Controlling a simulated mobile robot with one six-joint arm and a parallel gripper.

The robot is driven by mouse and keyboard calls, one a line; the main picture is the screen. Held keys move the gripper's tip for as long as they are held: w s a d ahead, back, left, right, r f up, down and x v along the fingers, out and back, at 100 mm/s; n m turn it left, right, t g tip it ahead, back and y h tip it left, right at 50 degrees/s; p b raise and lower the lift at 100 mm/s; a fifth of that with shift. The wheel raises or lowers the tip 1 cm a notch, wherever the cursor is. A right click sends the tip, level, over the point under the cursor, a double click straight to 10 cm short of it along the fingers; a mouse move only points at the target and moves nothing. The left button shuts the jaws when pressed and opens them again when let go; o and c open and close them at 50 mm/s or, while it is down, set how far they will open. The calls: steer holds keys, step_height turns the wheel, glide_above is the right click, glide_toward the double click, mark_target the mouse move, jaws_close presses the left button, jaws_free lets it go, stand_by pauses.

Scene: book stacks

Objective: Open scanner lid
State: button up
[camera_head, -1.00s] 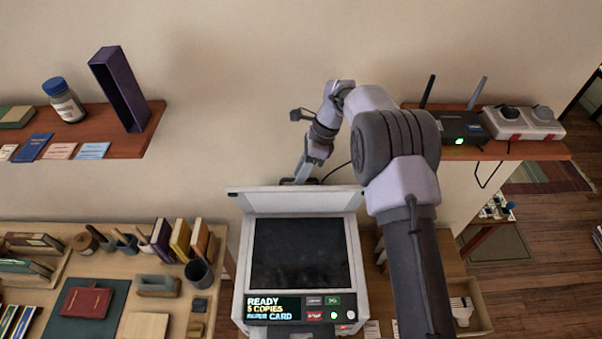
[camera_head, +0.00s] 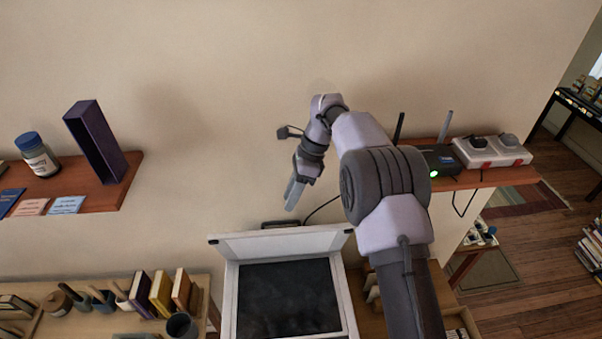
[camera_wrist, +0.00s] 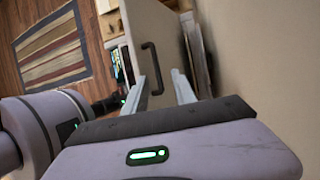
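The scanner (camera_head: 228,300) stands below the wall, its dark glass (camera_head: 288,298) uncovered. Its pale lid (camera_head: 283,243) is raised at the back edge, tilted up near vertical. A dark handle (camera_head: 280,224) shows just behind the lid's top edge; in the wrist view the handle (camera_wrist: 152,66) stands out from the lid's pale outer face (camera_wrist: 165,40). My gripper (camera_head: 291,205) is above and behind the lid, apart from it. In the wrist view its two fingers (camera_wrist: 163,88) are spread with an empty gap between them. The scanner's front panel is out of the head view.
A wall shelf at right (camera_head: 500,178) carries a router (camera_head: 438,162) with a green light, close beside my arm. A left shelf (camera_head: 125,185) holds a purple box (camera_head: 95,140) and a jar (camera_head: 36,155). A desk with books (camera_head: 160,292) stands left of the scanner.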

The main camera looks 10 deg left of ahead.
steer(key=p+v, duration=0.2)
steer(key=v, duration=0.8)
steer(key=shift+d+f, duration=0.1)
